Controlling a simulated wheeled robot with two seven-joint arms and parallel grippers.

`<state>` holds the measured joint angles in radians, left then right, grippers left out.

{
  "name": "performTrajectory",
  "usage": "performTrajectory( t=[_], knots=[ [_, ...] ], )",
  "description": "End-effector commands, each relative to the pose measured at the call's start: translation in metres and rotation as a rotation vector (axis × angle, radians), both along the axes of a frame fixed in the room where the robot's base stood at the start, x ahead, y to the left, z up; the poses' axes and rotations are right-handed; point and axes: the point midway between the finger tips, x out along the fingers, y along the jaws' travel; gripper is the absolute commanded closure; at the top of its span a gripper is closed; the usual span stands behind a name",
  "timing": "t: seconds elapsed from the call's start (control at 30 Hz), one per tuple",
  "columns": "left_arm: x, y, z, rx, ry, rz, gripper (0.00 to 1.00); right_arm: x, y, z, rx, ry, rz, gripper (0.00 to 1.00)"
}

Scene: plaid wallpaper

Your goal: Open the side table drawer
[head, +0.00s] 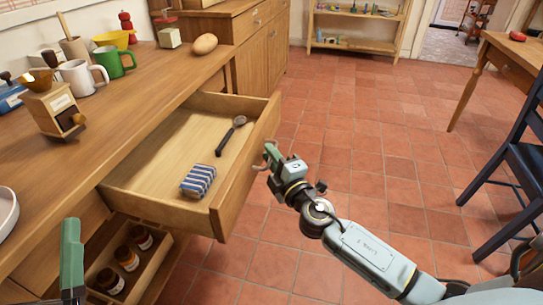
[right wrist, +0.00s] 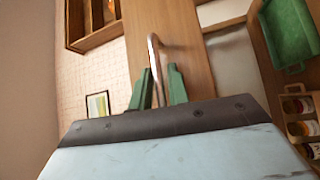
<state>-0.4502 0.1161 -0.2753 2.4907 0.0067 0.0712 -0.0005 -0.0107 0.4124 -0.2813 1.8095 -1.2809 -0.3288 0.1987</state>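The wooden side table (head: 150,93) has its drawer (head: 140,181) pulled well out in the head view. Inside lie a blue-and-white striped bundle (head: 198,181) and a dark spoon (head: 230,136). My right gripper (head: 270,158) is at the drawer front's outer face, on its metal handle (head: 266,168). In the right wrist view the handle (right wrist: 153,52) runs down between the two green fingers of this gripper (right wrist: 160,80), which look closed around it. My left gripper (head: 72,255) is at the lower left; one green finger shows, so its opening is unclear.
Mugs (head: 78,77), a coffee grinder (head: 54,110) and an egg (head: 205,44) stand on the tabletop. A crate of jars (head: 128,262) sits below the drawer. A dark chair (head: 515,165) is at the right. Tiled floor between is clear.

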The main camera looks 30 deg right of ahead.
Motion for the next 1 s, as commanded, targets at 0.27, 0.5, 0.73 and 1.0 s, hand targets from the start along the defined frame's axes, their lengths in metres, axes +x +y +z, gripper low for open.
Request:
performTrajectory(
  t=[0.27,0.5,0.73,1.0],
  knots=[
    [0.0,0.0,-0.001,0.0,0.001,0.0,0.15,-0.005,0.0,-0.001,0.0,0.0,-0.001,0.82],
    [-0.002,0.001,0.0,-0.006,-0.02,0.0,0.15,-0.041,-0.001,-0.007,0.001,0.003,-0.001,0.82],
    [-0.009,0.003,0.01,-0.041,-0.14,0.001,0.15,-0.087,-0.002,-0.014,0.002,0.003,0.0,0.82],
    [-0.023,0.006,0.017,-0.084,-0.283,0.002,0.15,-0.123,-0.003,-0.018,0.001,0.001,-0.001,0.82]
  ],
)
